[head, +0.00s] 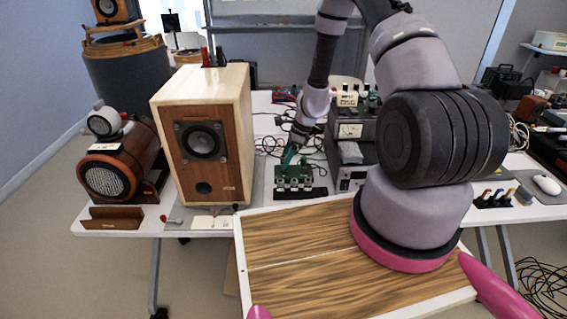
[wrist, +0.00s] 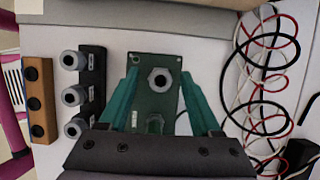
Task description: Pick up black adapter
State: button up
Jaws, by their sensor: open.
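My gripper (wrist: 159,74) is open, with its teal fingers apart on either side of a green circuit board (wrist: 154,99) that carries a metal ring-shaped part. In the head view my gripper (head: 289,160) points down at the bench by the board. I cannot tell for certain which thing is the black adapter. A black strip with three silver round connectors (wrist: 92,82) lies left of the fingers in the wrist view, apart from them. A black block (wrist: 299,156) shows at the lower right edge, partly cut off. Nothing is held.
An orange-brown strip with black round parts (wrist: 38,101) lies at the left of the wrist view. Red, white and black cables (wrist: 268,85) coil at the right. A wooden speaker (head: 206,135) stands left of my gripper. Stacked instruments (head: 350,130) stand to its right.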

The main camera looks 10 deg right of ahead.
aim_at(285, 156)
grip_shut()
jog(key=shift+r, duration=0.15)
notch_tip(285, 156, up, 10)
jog(key=shift+f, duration=0.1)
dwell(0.5)
notch_tip(285, 156, up, 4)
jog(key=shift+f, duration=0.1)
dwell(0.5)
jog(key=shift+d, duration=0.2)
